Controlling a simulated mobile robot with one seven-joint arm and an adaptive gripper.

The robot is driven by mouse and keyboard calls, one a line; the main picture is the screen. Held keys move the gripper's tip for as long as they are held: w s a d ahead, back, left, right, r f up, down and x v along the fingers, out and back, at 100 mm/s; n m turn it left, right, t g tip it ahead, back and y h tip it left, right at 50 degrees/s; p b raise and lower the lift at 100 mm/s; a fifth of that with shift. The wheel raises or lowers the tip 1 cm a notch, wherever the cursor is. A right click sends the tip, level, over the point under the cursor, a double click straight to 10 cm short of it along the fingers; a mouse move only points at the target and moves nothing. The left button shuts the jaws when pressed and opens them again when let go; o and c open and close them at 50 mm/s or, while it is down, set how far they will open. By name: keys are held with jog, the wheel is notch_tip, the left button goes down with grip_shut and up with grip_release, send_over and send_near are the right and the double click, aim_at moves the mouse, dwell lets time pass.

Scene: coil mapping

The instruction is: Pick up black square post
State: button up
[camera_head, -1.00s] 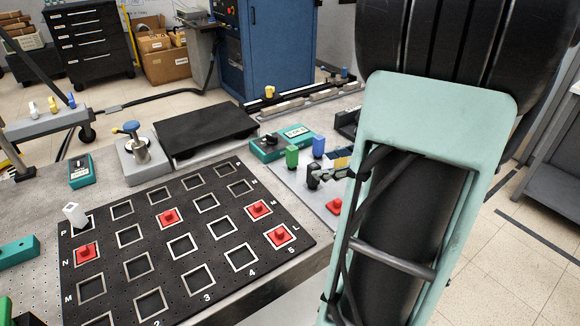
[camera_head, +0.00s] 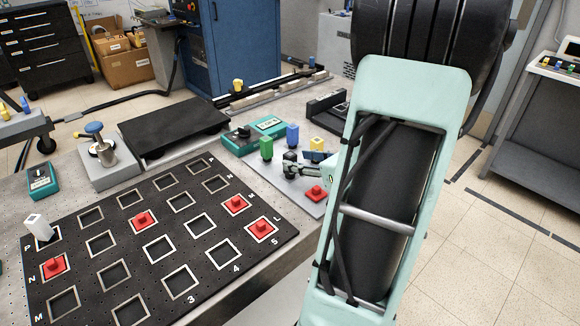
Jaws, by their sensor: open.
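My gripper (camera_head: 288,164) is at the grey tray (camera_head: 262,166) on the right of the bench, its dark fingers open just right of and below a green block (camera_head: 266,148). A blue block (camera_head: 292,135) and a yellow block (camera_head: 317,145) stand behind the gripper. I cannot make out the black square post for sure; a dark shape below the yellow block may be it or part of my gripper. My arm hides the right side of the tray.
A red piece (camera_head: 314,194) lies at the tray's front. A black platform (camera_head: 172,126) and teal meters (camera_head: 268,124) stand behind.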

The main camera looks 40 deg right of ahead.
aim_at(294, 161)
jog(key=x, duration=0.5)
jog(key=shift+s+f+b, duration=0.1)
jog(key=shift+f+b, duration=0.1)
jog(key=shift+b, duration=0.2)
grip_shut()
